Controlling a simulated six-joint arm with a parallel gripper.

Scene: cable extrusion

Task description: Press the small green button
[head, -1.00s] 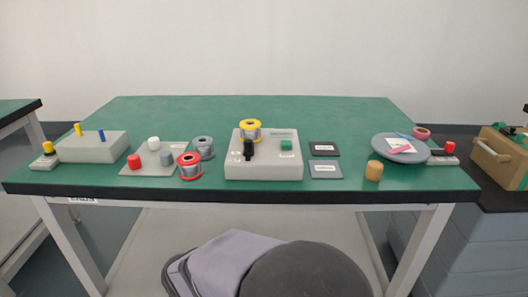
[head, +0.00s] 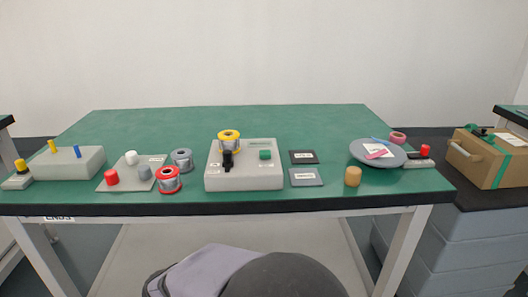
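The small green button (head: 265,155) sits on the right part of the top of a light grey box (head: 244,180) in the middle of the table. A black switch or lever (head: 228,159) stands to its left on the same box. A spool with yellow rims (head: 229,141) stands at the back left of the box top. My gripper does not show in the head view. Nothing covers the green button. Whether it is pressed down is too small to tell.
The green table (head: 240,118) also holds a grey box with yellow and blue pegs (head: 70,164), a red-rimmed spool (head: 168,180), a grey spool (head: 182,160), dark square plates (head: 306,177), a tan cylinder (head: 352,176) and a round grey plate (head: 362,154). A stool (head: 285,278) stands in front.

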